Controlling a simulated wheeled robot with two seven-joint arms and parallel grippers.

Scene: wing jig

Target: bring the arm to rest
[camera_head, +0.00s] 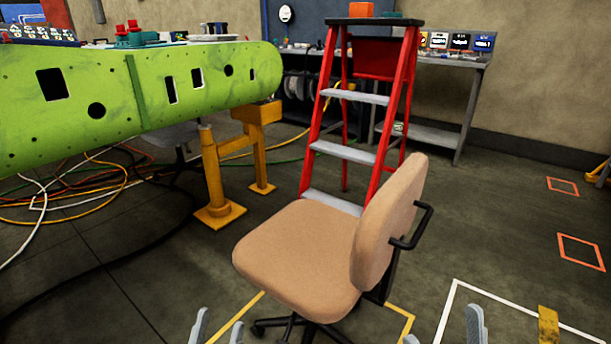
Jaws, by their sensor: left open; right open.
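My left gripper (217,331) shows at the bottom edge, left of the chair's base. Its two grey fingertips stand apart with bare floor between them. My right gripper (443,333) shows at the bottom edge, right of the chair. Its fingertips are also apart, and I see nothing between them. Only the fingertips of both grippers are in view. The rest of both arms is hidden below the frame.
A tan office chair (298,250) stands close in front, between my grippers in the picture. A red stepladder (398,120) stands behind it. A green wing panel (210,85) on a yellow stand (213,180) fills the left. Cables (85,205) lie beneath. Floor at right is mostly clear.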

